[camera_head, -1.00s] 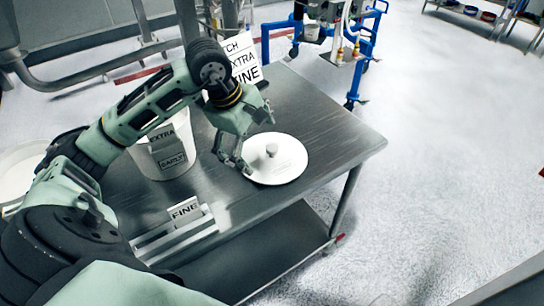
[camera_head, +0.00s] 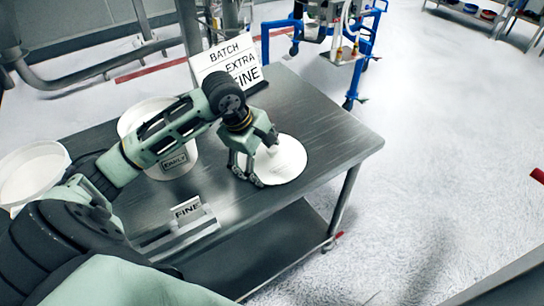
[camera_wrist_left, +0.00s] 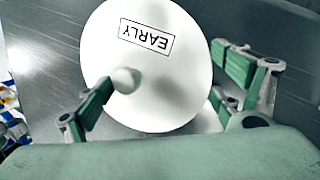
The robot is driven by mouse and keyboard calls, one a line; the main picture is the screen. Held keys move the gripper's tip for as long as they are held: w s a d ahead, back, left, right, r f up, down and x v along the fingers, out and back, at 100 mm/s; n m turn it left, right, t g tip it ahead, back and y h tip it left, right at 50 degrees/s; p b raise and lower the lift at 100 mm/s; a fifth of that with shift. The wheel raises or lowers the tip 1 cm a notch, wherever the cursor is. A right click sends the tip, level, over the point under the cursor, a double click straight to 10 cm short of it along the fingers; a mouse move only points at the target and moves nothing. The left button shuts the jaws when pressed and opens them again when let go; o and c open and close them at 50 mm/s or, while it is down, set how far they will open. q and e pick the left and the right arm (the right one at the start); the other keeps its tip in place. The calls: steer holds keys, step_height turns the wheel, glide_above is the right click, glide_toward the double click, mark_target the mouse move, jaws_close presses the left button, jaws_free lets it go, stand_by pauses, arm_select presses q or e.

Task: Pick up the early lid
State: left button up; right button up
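The early lid is a white round disc (camera_head: 288,163) with a small knob, lying flat on the steel table. In the left wrist view the lid (camera_wrist_left: 165,75) shows an upside-down "EARLY" label, and its knob (camera_wrist_left: 126,80) sits between my fingers, closer to the left-hand finger. My left gripper (camera_head: 260,164) is over the lid's left part and hides some of it. In the left wrist view the fingers of my left gripper (camera_wrist_left: 160,86) are spread wide and hold nothing. Whether the left-hand finger touches the knob is unclear. My right gripper is not in view.
A white bucket (camera_head: 180,165) with a partly hidden label stands left of the lid, behind my left arm. A "BATCH EXTRA FINE" sign (camera_head: 228,65) stands at the back. A "FINE" sign (camera_head: 187,209) is near the front edge. The table (camera_head: 325,130) is clear right of the lid.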

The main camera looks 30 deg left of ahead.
arm_select(q)
steer(key=c, duration=0.4)
steer(key=shift+o, duration=0.2)
